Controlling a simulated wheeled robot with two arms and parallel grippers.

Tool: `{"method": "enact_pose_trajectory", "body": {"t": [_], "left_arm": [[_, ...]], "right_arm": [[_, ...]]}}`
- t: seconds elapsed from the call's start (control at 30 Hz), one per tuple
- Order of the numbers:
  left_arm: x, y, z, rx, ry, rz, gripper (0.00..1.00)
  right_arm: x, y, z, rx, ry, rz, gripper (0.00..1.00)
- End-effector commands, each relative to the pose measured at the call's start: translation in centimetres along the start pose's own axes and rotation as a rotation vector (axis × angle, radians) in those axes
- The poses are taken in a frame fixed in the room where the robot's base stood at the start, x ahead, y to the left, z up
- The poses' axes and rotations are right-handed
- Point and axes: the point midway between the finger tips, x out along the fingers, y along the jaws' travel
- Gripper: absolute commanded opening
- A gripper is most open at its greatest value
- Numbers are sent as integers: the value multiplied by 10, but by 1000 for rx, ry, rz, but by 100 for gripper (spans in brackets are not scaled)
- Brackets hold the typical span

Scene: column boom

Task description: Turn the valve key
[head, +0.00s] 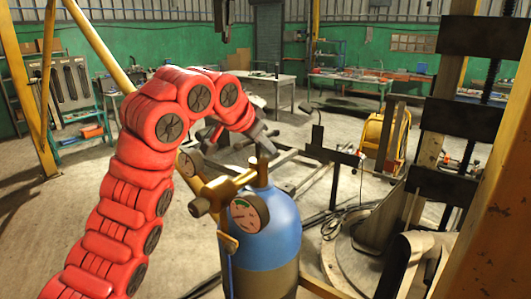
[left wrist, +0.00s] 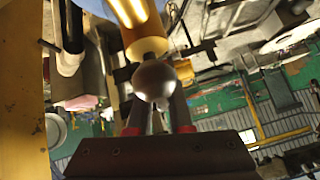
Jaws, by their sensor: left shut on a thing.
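A blue gas cylinder (head: 272,225) stands upright in front of me in the head view. Its brass valve (head: 238,184) carries two round gauges (head: 249,213). My left gripper (head: 264,143) comes down at a slant from the upper left, its tips just above the top of the valve. In the left wrist view, a dull round knob (left wrist: 155,80), apparently the end of the valve key, sits between the dark fingers, with a brass stem (left wrist: 147,47) beyond it. The left gripper (left wrist: 157,112) is shut on it. In the head view the key is mostly hidden by the gripper. My right gripper is not in view.
A yellow hose reel (head: 385,140) stands on the floor at the back right. Workbenches (head: 345,80) line the green far wall. A dark metal frame (head: 335,155) lies behind the cylinder. A yellow post (head: 40,120) stands at the left.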

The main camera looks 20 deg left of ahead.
Motion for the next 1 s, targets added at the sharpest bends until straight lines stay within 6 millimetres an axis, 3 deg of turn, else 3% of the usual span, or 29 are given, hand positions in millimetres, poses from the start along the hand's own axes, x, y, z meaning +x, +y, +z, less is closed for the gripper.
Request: {"method": "enact_pose_trajectory", "body": {"t": [0.13,0.53,0.57,0.7,1.0], "left_arm": [[4,0,5,-48,-9,-46,0],[0,-4,4,-95,-29,-86,0],[1,-4,4,-95,-29,-86,20],[1,-4,3,-94,-28,-85,44],[0,-3,2,-93,-26,-85,44]], "right_arm": [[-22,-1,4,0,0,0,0],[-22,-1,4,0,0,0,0],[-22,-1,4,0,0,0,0],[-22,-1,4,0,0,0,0],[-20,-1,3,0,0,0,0]]}}
